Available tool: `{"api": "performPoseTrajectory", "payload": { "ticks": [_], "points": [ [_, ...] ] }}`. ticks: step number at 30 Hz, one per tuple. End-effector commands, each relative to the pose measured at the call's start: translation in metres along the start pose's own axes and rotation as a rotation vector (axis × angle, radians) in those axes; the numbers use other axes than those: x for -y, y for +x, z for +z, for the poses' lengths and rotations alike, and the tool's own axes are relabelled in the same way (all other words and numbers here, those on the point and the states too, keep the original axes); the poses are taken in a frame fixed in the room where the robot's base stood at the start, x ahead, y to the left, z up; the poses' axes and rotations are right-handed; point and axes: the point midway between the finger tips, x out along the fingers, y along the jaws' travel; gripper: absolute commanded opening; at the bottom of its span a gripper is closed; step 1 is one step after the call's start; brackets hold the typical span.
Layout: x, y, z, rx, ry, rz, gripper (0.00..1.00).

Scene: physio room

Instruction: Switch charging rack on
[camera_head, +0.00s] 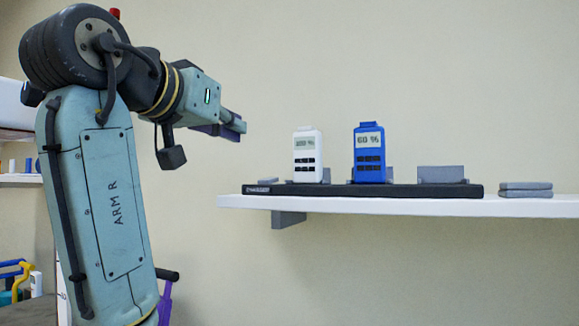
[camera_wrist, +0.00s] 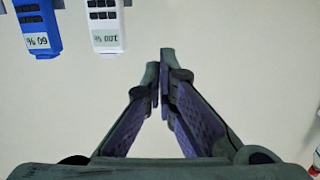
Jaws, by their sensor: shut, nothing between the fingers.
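The charging rack (camera_head: 360,190) is a long black base on the white wall shelf. A white device (camera_head: 308,157) and a blue device (camera_head: 369,155) stand upright in it; an empty bay with a grey back (camera_head: 441,174) is at its right. A small grey piece (camera_head: 268,180) sits on the rack's left end; I cannot tell its position or whether it is the switch. My gripper (camera_head: 238,126) is shut and empty, left of the rack and above its level. In the wrist view, its fingertips (camera_wrist: 161,82) meet over bare wall.
The white shelf (camera_head: 380,206) has a grey bracket (camera_head: 289,219) below it. Grey flat blocks (camera_head: 525,189) lie stacked right of the rack. In the wrist view, the blue device (camera_wrist: 37,28) and white device (camera_wrist: 107,30) appear inverted, reading 60 % and 100 %.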

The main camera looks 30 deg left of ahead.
Motion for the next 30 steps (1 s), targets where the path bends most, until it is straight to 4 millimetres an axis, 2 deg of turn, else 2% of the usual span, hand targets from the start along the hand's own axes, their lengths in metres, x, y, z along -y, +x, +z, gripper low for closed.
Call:
{"api": "performPoseTrajectory", "payload": {
  "ticks": [12,17,20,30],
  "points": [
    [-0.003,-0.001,0.0,0.016,0.004,0.007,0.0],
    [-0.003,0.008,-0.001,0.015,0.003,0.008,0.0],
    [-0.003,0.023,-0.001,0.017,0.003,0.007,0.0],
    [-0.004,0.096,-0.001,0.017,0.003,0.008,0.0]
  ]
}}
